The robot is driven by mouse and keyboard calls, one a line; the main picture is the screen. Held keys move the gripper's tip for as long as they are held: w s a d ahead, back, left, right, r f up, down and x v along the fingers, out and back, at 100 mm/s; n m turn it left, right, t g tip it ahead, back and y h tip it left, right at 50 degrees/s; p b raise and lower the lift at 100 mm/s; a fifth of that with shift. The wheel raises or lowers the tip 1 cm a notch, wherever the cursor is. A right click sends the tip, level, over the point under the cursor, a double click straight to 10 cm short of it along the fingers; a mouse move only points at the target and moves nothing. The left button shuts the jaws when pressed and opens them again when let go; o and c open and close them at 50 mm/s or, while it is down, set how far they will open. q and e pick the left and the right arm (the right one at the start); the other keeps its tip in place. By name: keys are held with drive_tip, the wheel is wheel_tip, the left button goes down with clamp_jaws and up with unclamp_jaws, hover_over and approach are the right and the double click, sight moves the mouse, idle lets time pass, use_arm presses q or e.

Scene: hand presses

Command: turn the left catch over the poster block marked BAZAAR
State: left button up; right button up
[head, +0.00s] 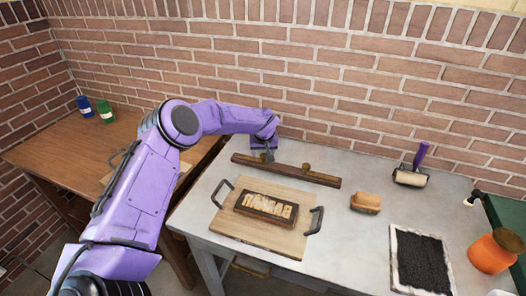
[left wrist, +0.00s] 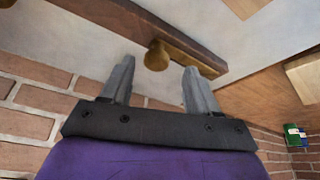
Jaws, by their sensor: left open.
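The poster block (head: 266,208) with pale raised letters in a dark frame lies on a wooden board (head: 231,226) with a dark handle at each end. Behind it a long dark wooden bar (head: 325,179) lies on the table, with a brass knob (head: 306,167) toward its right. In the left wrist view my open fingers (left wrist: 158,78) point toward the bar (left wrist: 195,55), with a round brass knob (left wrist: 157,55) seen between the tips; contact cannot be told. My right gripper is not in view.
A wooden-backed brush (head: 366,203), a roller (head: 411,174) with purple handle, a black inked slab (head: 422,262) and an orange jar (head: 493,252) stand to the right. A brown table (head: 55,146) is at left. A brick wall (head: 300,75) closes the back.

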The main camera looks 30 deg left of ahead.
sight(265, 154)
use_arm(q)
drive_tip(key=f, duration=0.1)
drive_tip(key=w+f, duration=0.2)
drive_tip(key=shift+a, duration=0.25)
drive_tip(key=shift+s+r, duration=0.35)
clamp_jaws()
